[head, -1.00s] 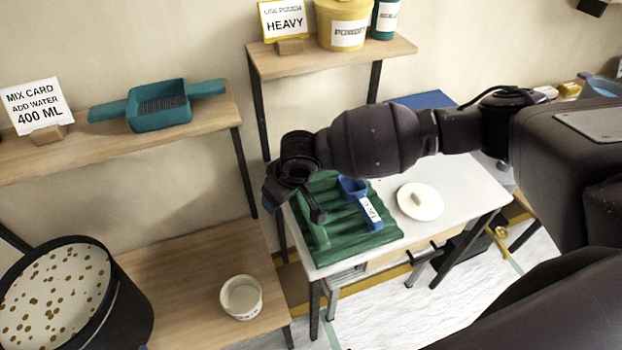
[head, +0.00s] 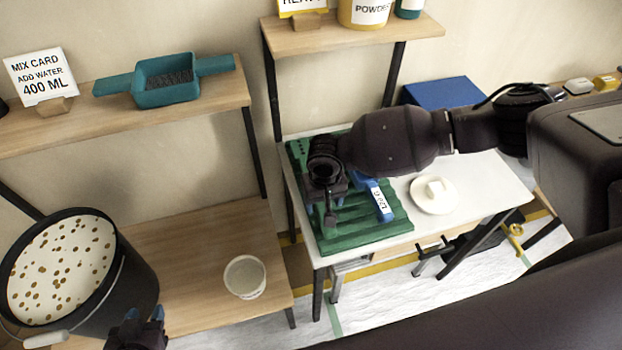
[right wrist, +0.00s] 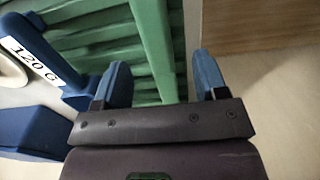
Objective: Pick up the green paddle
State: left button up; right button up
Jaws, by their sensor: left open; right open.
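The green paddle (right wrist: 153,45) shows in the right wrist view as a long green bar between the two blue fingers of my right gripper (right wrist: 163,72). It lies at the left part of the green ribbed rack (head: 345,240). In the head view the right gripper (head: 330,205) is over that part of the rack and hides most of the paddle. The right gripper is open, with gaps between the bar and the fingers. My left gripper (head: 138,330) is at the bottom edge of the head view, beside the black bucket, open and empty.
A blue scoop (head: 380,202) labelled 120 G lies right of the right gripper on the rack; it also shows in the right wrist view (right wrist: 35,55). A white plate (head: 433,200) is further right. A white tub (head: 245,277) and black bucket (head: 130,285) stand left.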

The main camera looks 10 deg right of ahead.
aim_at(324, 210)
jog(key=shift+d+f, duration=0.2)
jog(key=shift+f, duration=2.4)
jog(key=shift+c, duration=0.3)
jog(key=shift+w, duration=0.1)
jog(key=c, duration=1)
